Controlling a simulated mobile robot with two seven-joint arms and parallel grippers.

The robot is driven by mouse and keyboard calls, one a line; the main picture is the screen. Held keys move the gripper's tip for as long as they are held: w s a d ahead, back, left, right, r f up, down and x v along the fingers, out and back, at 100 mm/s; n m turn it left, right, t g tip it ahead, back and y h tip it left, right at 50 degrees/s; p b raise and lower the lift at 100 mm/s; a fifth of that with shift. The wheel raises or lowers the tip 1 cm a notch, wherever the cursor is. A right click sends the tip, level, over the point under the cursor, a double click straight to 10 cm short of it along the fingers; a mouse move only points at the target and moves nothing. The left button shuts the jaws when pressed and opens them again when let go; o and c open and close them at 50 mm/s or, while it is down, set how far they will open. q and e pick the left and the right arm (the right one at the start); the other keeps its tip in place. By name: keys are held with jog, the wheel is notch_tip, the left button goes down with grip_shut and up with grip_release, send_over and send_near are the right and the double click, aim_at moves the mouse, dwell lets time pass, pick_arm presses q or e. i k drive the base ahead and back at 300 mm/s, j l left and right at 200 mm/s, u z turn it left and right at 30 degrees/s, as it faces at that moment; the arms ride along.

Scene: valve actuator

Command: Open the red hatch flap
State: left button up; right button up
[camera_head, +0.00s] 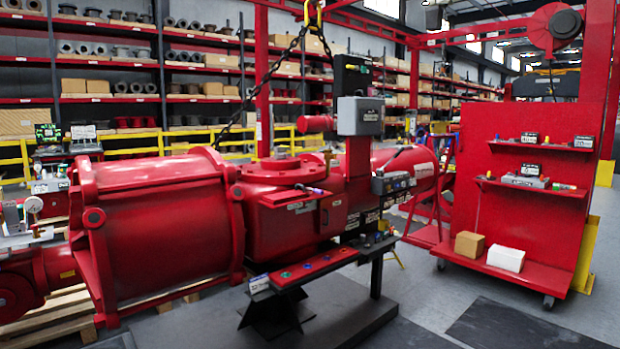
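A grey box (360,116) stands on a red post above the housing. Neither of my grippers is in view.
A narrow bench (315,268) with small coloured parts stands in front of the housing. A red wheeled cart (530,190) with shelves and boxes stands on the right. A chain (258,92) hangs above the actuator. Grey floor (440,290) is free at front right.

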aim_at(292, 194)
jog(key=i+j+z, duration=0.1)
jog(key=i, duration=0.7)
jog(key=i+j+z, duration=0.1)
jog(key=i, duration=0.7)
